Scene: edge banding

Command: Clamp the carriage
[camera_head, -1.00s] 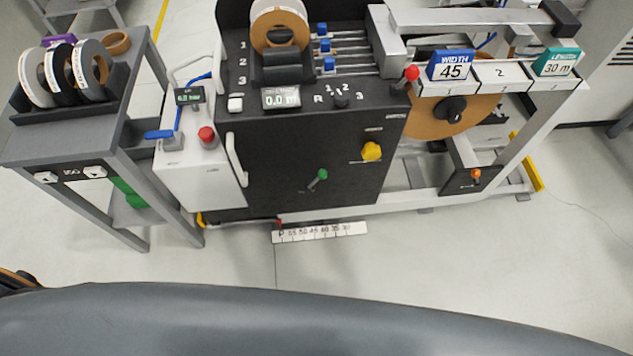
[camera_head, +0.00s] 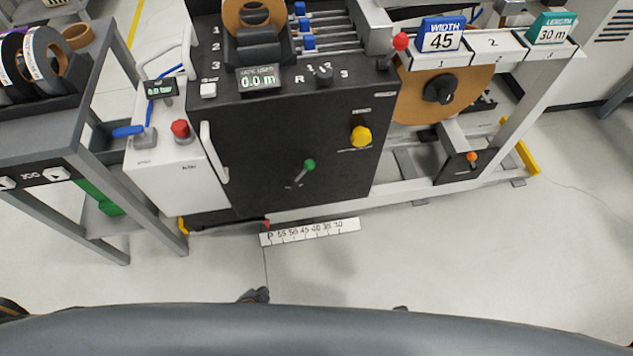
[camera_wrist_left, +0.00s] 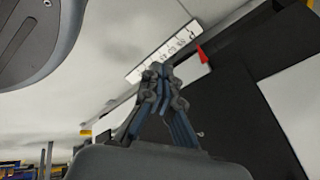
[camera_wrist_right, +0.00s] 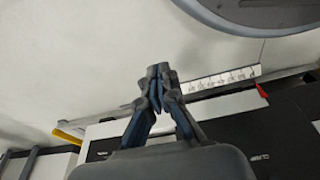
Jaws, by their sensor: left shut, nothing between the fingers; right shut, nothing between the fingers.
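The black machine front (camera_head: 270,170) carries a green-knobbed lever (camera_head: 309,165) and a yellow knob (camera_head: 361,136). A white scale strip (camera_head: 310,231) lies low in front, with a red pointer (camera_head: 266,225) at its left end. I cannot tell which part is the carriage. My left gripper (camera_wrist_left: 160,76) is shut and empty; in its view the scale (camera_wrist_left: 163,54) and red pointer (camera_wrist_left: 201,54) lie beyond the fingertips. My right gripper (camera_wrist_right: 158,74) is shut and empty; the scale (camera_wrist_right: 222,80) shows to the right of its fingers. Neither gripper touches anything visible.
An orange knob (camera_head: 472,157) is on a lower box. A grey rack (camera_head: 85,150) with rolls stands left. Floor in front is clear.

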